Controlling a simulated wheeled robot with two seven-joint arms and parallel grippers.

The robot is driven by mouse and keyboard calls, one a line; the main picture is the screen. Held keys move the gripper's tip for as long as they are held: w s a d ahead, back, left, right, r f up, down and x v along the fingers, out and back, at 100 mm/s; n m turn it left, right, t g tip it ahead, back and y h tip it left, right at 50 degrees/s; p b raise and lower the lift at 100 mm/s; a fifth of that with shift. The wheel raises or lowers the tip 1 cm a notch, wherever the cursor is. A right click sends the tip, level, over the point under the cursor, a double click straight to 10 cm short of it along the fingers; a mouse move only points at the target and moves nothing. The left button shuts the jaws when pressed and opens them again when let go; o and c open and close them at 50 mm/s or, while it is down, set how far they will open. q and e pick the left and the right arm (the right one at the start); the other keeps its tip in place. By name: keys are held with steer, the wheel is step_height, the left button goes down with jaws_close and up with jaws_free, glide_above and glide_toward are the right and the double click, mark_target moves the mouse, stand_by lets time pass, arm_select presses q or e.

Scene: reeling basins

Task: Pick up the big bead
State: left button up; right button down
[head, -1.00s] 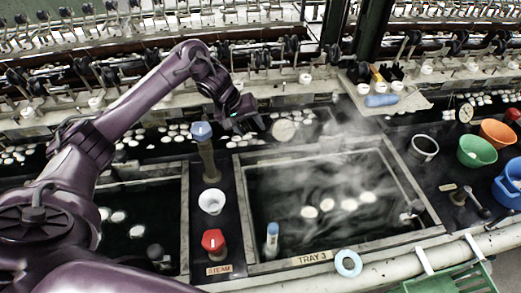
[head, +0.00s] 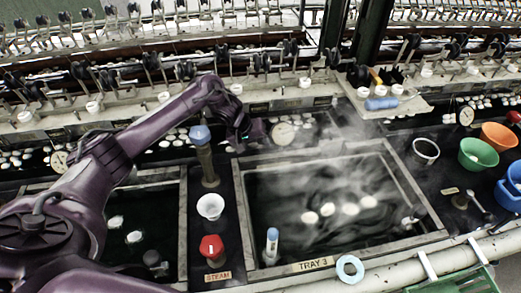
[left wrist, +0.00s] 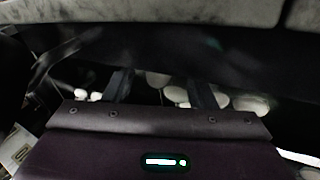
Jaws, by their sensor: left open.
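The fingertips are dark and hard to make out in the head view. My right gripper is not in view.
The steaming tray 3 basin (head: 250,230) holds several white cocoons. Left of it stand a blue-topped post (head: 200,135), a white funnel (head: 210,206) and a red knob (head: 211,247). Green (head: 477,153) and orange (head: 498,135) bowls stand right. A green crate (head: 455,281) is at front right.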

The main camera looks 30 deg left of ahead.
arm_select(q)
steer(key=c, duration=0.7)
